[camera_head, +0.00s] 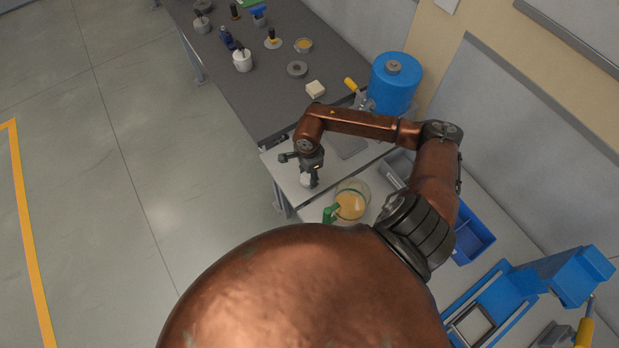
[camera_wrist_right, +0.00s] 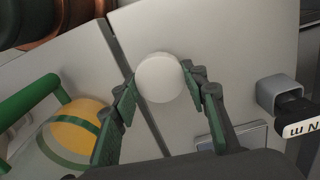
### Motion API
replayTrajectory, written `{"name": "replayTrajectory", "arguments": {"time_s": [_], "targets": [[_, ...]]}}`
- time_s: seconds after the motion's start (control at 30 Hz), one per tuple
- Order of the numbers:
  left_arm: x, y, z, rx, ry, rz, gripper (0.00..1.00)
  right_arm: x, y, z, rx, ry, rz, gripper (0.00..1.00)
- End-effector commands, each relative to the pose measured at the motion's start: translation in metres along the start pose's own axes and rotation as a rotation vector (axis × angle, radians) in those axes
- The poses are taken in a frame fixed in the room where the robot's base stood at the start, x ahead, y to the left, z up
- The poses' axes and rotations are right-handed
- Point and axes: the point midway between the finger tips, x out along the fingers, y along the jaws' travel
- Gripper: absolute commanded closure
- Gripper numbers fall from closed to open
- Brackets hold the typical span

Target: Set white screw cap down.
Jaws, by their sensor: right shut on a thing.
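The white screw cap (camera_wrist_right: 159,78) is a round white disc between the fingertips of my right gripper (camera_wrist_right: 158,85) in the right wrist view. In the head view my right gripper (camera_head: 311,176) points down over the light table near its left edge. The cap (camera_head: 307,181) shows there as a small white patch at the fingertips. The gripper is shut on the cap. I cannot tell whether the cap touches the table. My left gripper is not in view.
A clear jar with yellow contents (camera_head: 350,205) and a green handle (camera_head: 329,214) stands close to the gripper. A blue drum (camera_head: 394,82) stands behind. A blue bin (camera_head: 474,238) and blue press (camera_head: 560,277) are at right. The dark table (camera_head: 262,100) holds several small items.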

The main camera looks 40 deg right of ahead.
Motion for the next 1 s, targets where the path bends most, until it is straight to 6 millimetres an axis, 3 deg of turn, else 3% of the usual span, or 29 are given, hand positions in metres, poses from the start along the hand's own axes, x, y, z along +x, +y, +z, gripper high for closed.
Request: {"name": "replayTrajectory", "arguments": {"time_s": [0.23,0.47,0.83,0.87,1.0], "targets": [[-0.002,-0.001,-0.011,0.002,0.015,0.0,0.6,0.013,-0.007,-0.008,0.002,0.0,0.002,0.93],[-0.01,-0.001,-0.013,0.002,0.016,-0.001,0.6,0.042,-0.007,-0.007,0.001,-0.002,0.002,0.93],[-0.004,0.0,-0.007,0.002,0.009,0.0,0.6,0.048,-0.008,-0.008,-0.001,0.0,0.0,0.93],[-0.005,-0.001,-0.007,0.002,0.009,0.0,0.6,0.047,-0.007,-0.008,-0.001,-0.001,0.0,0.58],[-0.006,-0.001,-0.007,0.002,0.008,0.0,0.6,0.046,-0.007,-0.008,0.0,-0.001,0.0,0.49]]}}
